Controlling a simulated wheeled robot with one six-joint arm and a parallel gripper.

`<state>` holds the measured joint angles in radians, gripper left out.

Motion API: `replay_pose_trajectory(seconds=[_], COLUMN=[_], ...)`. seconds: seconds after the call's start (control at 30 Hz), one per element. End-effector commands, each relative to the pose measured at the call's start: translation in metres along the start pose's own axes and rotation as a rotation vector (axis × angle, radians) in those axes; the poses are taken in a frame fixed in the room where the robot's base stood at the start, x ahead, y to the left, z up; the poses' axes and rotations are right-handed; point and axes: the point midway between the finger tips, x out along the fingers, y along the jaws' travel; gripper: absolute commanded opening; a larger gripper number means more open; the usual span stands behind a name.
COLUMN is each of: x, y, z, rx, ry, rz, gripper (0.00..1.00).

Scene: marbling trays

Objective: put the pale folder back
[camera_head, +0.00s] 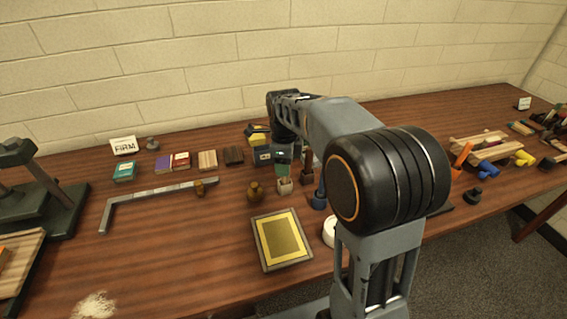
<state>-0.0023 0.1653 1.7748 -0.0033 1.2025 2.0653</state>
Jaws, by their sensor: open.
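My arm rises from the lower right, and its forearm reaches toward the back middle of the table. My gripper (284,150) points down there, open, above a crowded group of small items. Its fingertips are small and hard to make out among them. A small pale, square-topped holder (285,186) stands just below it, with a green piece (282,170) behind. I cannot clearly pick out the pale folder; it may be small or hidden by my arm or the crowded items.
A framed yellow panel (282,240) lies at the front middle. A grey angled bar (150,198) lies left. Brass weights (255,192) and a dark blue box (263,156) stand near my gripper. A press (40,195) is far left; a wooden rack (480,147) is right.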

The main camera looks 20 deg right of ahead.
Motion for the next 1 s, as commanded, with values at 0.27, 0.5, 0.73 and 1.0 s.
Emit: replay_pose_trajectory(seconds=[0.27, 0.5, 0.73, 1.0], x=[-0.011, -0.055, -0.095, -0.120], y=[-0.001, -0.001, -0.001, 0.002], z=[0.000, 0.000, 0.000, -0.001], rx=[0.000, 0.000, 0.000, -0.026], ry=[-0.002, -0.002, -0.001, -0.002], rz=[-0.003, -0.004, -0.002, -0.004], gripper=[0.44, 0.44, 0.44, 0.44])
